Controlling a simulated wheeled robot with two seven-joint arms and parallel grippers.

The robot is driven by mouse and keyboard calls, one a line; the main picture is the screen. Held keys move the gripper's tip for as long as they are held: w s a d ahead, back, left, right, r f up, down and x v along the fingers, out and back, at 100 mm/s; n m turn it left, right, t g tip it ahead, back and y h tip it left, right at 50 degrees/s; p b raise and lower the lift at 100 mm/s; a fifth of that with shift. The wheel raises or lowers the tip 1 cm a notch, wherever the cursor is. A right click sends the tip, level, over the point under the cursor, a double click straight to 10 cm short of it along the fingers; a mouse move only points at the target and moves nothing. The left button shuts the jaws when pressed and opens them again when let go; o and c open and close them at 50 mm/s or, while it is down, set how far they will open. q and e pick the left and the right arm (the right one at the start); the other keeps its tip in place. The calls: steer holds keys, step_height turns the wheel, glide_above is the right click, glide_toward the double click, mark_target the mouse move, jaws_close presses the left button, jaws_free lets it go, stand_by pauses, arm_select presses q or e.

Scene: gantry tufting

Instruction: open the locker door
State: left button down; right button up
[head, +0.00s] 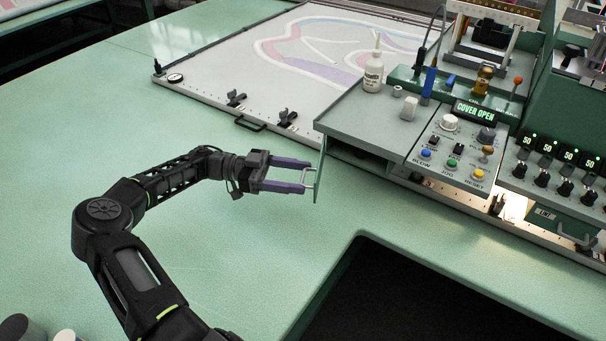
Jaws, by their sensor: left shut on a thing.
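The locker (362,118) is a low grey-green box at the left end of the machine, in the middle of the head view. Its door (319,172) is a thin green panel seen nearly edge-on, swung out from the locker's left front corner. Part of the dark inside shows to the right of the door. A pale bar handle (311,178) is on the door's left face. My left gripper (306,178), with purple fingers, comes from the left and is shut on this handle. My right gripper is not in view.
A control panel (455,150) with knobs, buttons and a "COVER OPEN" display is right of the locker. A framed cloth (290,55) lies behind. The green table (230,270) is clear in front, with a dark cut-out at the bottom.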

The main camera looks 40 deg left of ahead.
arm_select(q)
steer(key=shift+s+f, duration=0.1)
steer(key=shift+s, duration=0.05)
steer(key=c, duration=0.7)
jaws_free()
steer(key=shift+a, duration=0.1)
steer(key=shift+o, duration=0.5)
steer(key=shift+s, duration=0.15)
step_height(320, 180, up, 10)
steer(key=shift+b, duration=0.4)
steer(key=shift+c, duration=0.4)
